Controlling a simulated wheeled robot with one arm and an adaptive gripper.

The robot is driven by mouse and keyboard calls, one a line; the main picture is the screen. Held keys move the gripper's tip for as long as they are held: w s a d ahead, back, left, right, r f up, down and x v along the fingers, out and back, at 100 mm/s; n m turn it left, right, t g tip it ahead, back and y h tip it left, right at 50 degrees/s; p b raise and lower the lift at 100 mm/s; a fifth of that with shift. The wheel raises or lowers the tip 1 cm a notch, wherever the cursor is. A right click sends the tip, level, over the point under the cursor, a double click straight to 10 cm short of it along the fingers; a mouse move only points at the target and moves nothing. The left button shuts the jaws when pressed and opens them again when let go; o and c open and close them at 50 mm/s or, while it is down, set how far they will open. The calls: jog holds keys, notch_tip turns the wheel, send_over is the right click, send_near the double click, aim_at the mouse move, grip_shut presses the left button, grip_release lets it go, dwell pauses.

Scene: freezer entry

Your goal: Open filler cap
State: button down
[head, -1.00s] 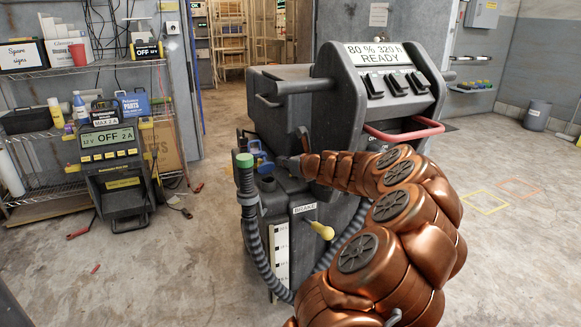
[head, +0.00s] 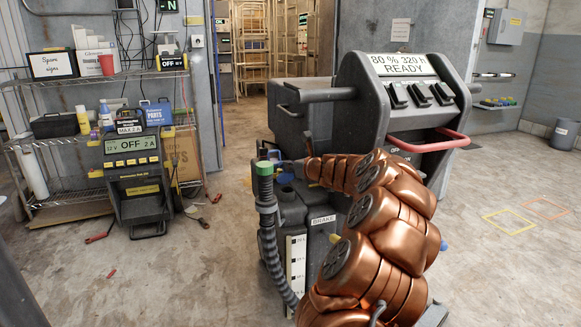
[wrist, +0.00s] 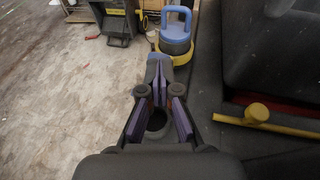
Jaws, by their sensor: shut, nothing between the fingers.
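A blue cap with a raised loop handle (wrist: 175,42), seated in a yellow ring, is at the top of the wrist view, just beyond and right of my fingertips. I take it for the filler cap. It looks closed. My gripper (wrist: 160,72), with purple inner pads, is shut at the tips with nothing held. Whether the tips touch the cap is unclear. In the head view my gripper (head: 284,167) is over the top of the dark grey machine (head: 320,120), beside blue parts (head: 285,178) that it partly hides.
A green-topped post with a ribbed hose (head: 265,210) stands just left of my gripper. A yellow bar with a round knob (wrist: 258,113) is at the right in the wrist view. A shelf (head: 85,185) and charger (head: 137,182) stand left; open floor lies between.

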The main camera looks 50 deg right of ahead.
jog(key=p, duration=0.3)
jog(key=shift+w+r, duration=0.1)
jog(key=shift+r, duration=0.25)
jog(key=shift+f+g+p, duration=0.2)
jog(key=shift+g+p, duration=0.1)
jog(key=shift+d, duration=0.1)
jog(key=shift+w+p, duration=0.15)
jog(key=shift+p, duration=1.1)
jog(key=shift+w+d+r+g+p, duration=0.2)
jog(key=shift+g+p, duration=0.3)
jog(key=shift+p, duration=2.1)
